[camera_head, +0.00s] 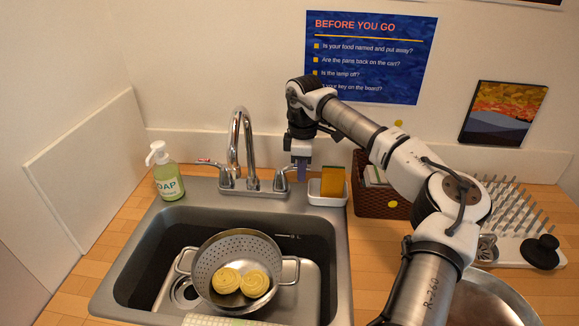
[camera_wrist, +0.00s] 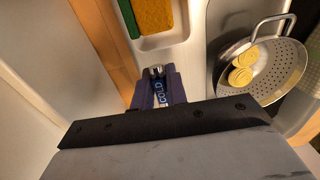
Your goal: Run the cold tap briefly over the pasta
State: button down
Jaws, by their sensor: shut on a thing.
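Two yellow pasta nests (camera_head: 240,283) lie in a grey metal colander (camera_head: 242,245) in the sink (camera_head: 130,240). They also show in the wrist view (camera_wrist: 243,68). The chrome spout (camera_head: 236,130) arches behind the colander, and no water stream shows from it. The cold tap lever (camera_head: 281,178) is on the spout's right. In the wrist view its label reads COLD (camera_wrist: 158,92). My gripper (camera_head: 302,170) is at this lever, with its fingers (camera_wrist: 156,86) on both sides and shut on it. In the head view the fingers partly hide the lever's end.
A white tray (camera_head: 325,200) with a sponge (camera_head: 333,180) stands just right of my gripper. A brown basket (camera_head: 380,205), a drying rack (camera_head: 505,205) and a pan (camera_head: 490,300) are farther right. A soap bottle (camera_head: 166,175) stands at the left. A pale cloth (camera_head: 205,320) is at the front.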

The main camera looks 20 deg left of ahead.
jog(key=shift+s+f+m+b, duration=0.15)
jog(key=shift+s+m+b, duration=0.4)
jog(key=shift+m+b, duration=0.5)
jog(key=s+m+b, duration=0.1)
jog(key=m+b, duration=0.1)
jog(key=m, duration=0.1)
jog(key=shift+s+a+m, duration=0.15)
jog(key=shift+s+m, duration=0.1)
jog(key=shift+s, duration=0.1)
jog(key=shift+f+m+b, duration=0.1)
jog(key=shift+m+b, duration=0.2)
jog(key=shift+b, duration=0.35)
jog(key=shift+s+m+b, duration=0.2)
jog(key=shift+m+b, duration=0.1)
jog(key=shift+b, duration=0.6)
jog(key=shift+s+a+r, duration=0.1)
jog(key=shift+r, duration=0.15)
